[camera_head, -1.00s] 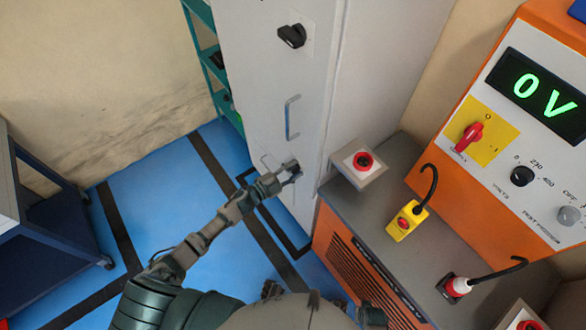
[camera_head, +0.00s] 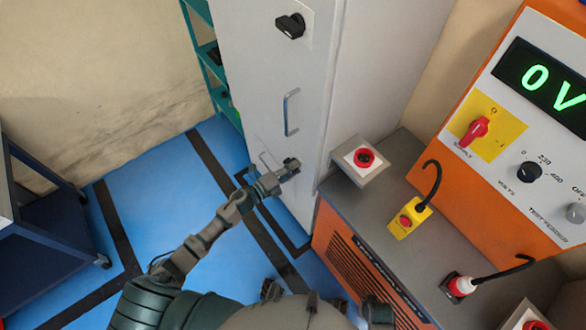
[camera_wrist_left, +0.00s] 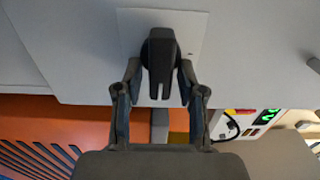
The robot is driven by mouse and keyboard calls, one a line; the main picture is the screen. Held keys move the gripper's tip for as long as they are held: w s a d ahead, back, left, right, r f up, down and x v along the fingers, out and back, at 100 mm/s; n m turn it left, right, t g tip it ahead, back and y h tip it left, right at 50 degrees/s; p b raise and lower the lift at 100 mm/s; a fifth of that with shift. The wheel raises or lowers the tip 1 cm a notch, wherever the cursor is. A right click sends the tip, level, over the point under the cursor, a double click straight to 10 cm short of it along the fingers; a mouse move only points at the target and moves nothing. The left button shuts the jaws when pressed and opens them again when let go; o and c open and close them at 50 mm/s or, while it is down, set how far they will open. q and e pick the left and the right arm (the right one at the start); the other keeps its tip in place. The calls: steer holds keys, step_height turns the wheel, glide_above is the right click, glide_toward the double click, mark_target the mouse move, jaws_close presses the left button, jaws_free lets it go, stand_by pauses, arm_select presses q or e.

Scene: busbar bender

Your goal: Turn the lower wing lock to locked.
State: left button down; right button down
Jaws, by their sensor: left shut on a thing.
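The lower wing lock (camera_wrist_left: 161,60) is a dark knob on a pale square plate (camera_wrist_left: 194,28) in the left wrist view. My left gripper (camera_wrist_left: 160,80) has one finger on each side of its wing and is shut on it. The wing lies lengthwise between the fingers, pointing down in that view. In the head view my left gripper (camera_head: 288,166) is at the lower part of the white cabinet door (camera_head: 262,90) and hides most of the lock. The upper wing lock (camera_head: 290,26) is black and stands higher on the same door. My right gripper cannot be made out.
A metal door handle (camera_head: 290,112) sits between the two locks. Right of the cabinet stand a red button box (camera_head: 363,158) and an orange tester with a green display (camera_head: 545,80). A dark blue cart (camera_head: 45,235) is at left. Blue floor lies open between.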

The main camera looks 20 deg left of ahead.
arm_select(q)
steer(key=shift+s+f, duration=0.15)
steer(key=shift+f, duration=0.15)
steer(key=c, duration=1)
jaws_free()
steer(key=shift+c, duration=0.2)
steer(key=shift+r, duration=0.15)
steer(key=v, duration=1.2)
steer(key=shift+a, duration=0.1)
